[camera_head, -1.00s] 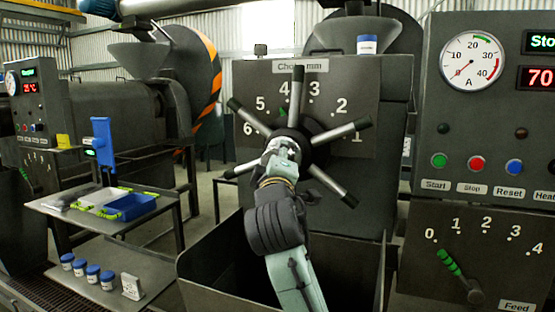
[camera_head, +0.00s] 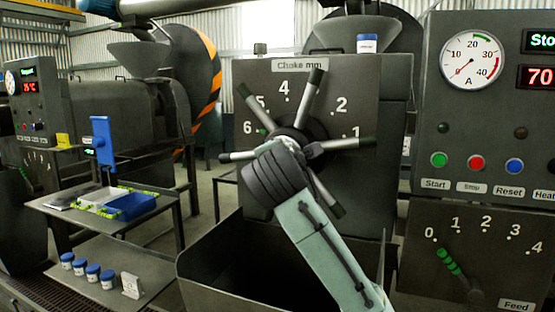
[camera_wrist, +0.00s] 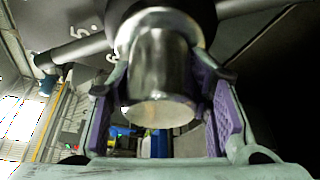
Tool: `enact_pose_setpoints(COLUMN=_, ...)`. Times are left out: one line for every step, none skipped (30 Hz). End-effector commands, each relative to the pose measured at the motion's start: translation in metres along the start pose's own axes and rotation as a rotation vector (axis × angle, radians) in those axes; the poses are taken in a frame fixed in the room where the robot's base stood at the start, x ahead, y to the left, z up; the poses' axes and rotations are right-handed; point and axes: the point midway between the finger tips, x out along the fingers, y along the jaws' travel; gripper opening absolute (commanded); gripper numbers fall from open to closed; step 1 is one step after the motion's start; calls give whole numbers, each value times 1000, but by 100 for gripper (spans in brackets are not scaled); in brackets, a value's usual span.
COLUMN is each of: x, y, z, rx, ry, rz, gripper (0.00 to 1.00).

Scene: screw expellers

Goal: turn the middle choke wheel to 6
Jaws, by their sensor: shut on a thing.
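The choke wheel (camera_head: 313,150) stands on a dark plate (camera_head: 365,90) labelled "Choke mm". It has several metal spokes with black tips. Numbers ring it; 3 is hidden behind a spoke tip. A small green mark (camera_head: 262,131), seemingly a pointer's tip, shows just right of the 6. My gripper (camera_wrist: 158,95) is shut on the wheel's round metal hub, with purple pads on both sides of it in the wrist view. In the head view my wrist covers the hub and the lower left of the wheel.
A control panel (camera_head: 430,100) with buttons stands on the right, above a feed dial (camera_head: 440,220). An open dark bin (camera_head: 215,265) lies below the wheel. A side table (camera_head: 80,215) with trays and a shelf with blue-lidded jars (camera_head: 93,272) stand at left.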

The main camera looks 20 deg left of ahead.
Motion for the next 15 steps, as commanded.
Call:
enact_pose_setpoints(x=0, y=0, z=0, rx=-18, ry=0, rz=-7, gripper=0)
enact_pose_setpoints(x=0, y=0, z=0, rx=-27, ry=0, rz=-10, gripper=0)
enact_pose_setpoints(x=0, y=0, z=0, rx=-38, ry=0, rz=-15, gripper=0)
enact_pose_setpoints(x=0, y=0, z=0, rx=-45, ry=0, rz=-18, gripper=0)
enact_pose_setpoints(x=0, y=0, z=0, rx=-51, ry=0, rz=-20, gripper=0)
enact_pose_setpoints(x=0, y=0, z=0, rx=-57, ry=0, rz=-23, gripper=0)
enact_pose_setpoints(x=0, y=0, z=0, rx=-61, ry=0, rz=-25, gripper=0)
enact_pose_setpoints(x=0, y=0, z=0, rx=-65, ry=0, rz=-26, gripper=0)
enact_pose_setpoints(x=0, y=0, z=0, rx=-68, ry=1, rz=-28, gripper=0)
enact_pose_setpoints(x=0, y=0, z=0, rx=-71, ry=1, rz=-29, gripper=0)
enact_pose_setpoints(x=0, y=0, z=0, rx=-72, ry=1, rz=-29, gripper=0)
enact_pose_setpoints(x=0, y=0, z=-1, rx=-74, ry=1, rz=-30, gripper=0)
enact_pose_setpoints(x=0, y=0, z=-1, rx=-74, ry=1, rz=-30, gripper=0)
enact_pose_setpoints(x=0, y=0, z=-1, rx=-75, ry=1, rz=-31, gripper=0)
enact_pose_setpoints(x=0, y=0, z=-1, rx=-75, ry=1, rz=-31, gripper=0)
